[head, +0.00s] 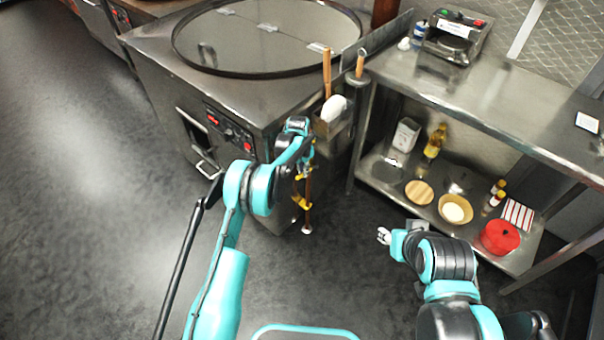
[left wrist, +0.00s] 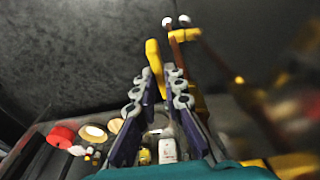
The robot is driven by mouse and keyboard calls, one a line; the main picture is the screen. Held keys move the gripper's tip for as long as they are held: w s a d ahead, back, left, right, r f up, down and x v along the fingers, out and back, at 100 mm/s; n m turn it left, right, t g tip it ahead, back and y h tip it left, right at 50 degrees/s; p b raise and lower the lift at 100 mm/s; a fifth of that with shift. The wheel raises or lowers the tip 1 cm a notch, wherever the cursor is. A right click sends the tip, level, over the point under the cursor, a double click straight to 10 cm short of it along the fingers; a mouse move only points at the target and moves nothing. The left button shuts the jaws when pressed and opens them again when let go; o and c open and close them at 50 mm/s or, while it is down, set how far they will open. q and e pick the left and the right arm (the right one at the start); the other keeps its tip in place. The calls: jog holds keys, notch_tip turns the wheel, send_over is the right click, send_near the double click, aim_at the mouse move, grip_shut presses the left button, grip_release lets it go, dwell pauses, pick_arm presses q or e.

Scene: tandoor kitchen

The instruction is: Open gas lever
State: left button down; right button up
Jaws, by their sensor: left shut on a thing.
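The yellow gas lever (left wrist: 154,58) sits between the fingertips of my left gripper (left wrist: 156,80) in the left wrist view. My left gripper (head: 303,168) is shut on it in the head view, at the upper part of a thin copper-coloured gas pipe (head: 308,188) beside the tandoor counter. Another yellow fitting (head: 301,202) shows lower on this pipe. The gripper and wrist hide part of the lever in the head view. My right gripper (head: 385,236) is over the floor, in front of the shelf and away from the pipe; its finger opening is too small to tell.
The steel tandoor counter (head: 150,45) with its round lid (head: 265,35) and control panel (head: 228,128) stands behind my left arm. A steel shelf table (head: 470,95) at right holds a red pot (head: 500,237), bowl (head: 455,209) and bottles. The left floor is clear.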

pick_arm(q)
jog(key=shift+w+d+r+g+y, duration=0.1)
jog(key=shift+w+r+g+y, duration=0.1)
jog(key=shift+r+g+y, duration=0.15)
jog(key=c, duration=1.6)
grip_release()
notch_tip(320, 180, up, 12)
jog(key=shift+s, duration=0.1)
